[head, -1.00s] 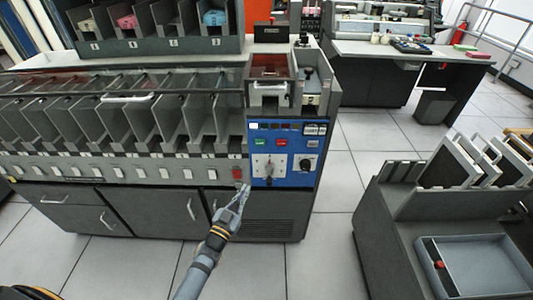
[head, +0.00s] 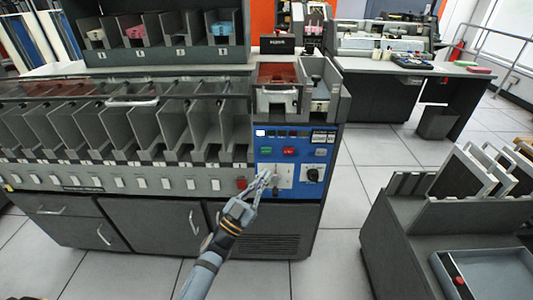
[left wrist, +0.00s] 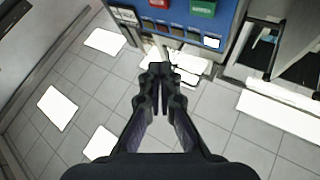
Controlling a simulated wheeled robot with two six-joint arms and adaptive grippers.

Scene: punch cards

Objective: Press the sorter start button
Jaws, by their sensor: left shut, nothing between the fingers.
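The sorter's blue control panel (head: 292,147) faces me, with a green button (head: 266,151) at its upper left and a red button (head: 289,151) beside it. The green button (left wrist: 203,8) and red button (left wrist: 158,3) also show at the top edge of the left wrist view, upside down. My left gripper (head: 263,180) is shut and empty, its tips below the green button and in front of the panel's pale switch plate. In the left wrist view the fingertips (left wrist: 160,70) are together, apart from the green button. My right gripper is out of view.
A dark knob (head: 313,174) is at the panel's right. A grey cart (head: 400,235) stands at the right, with clear tiled floor between.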

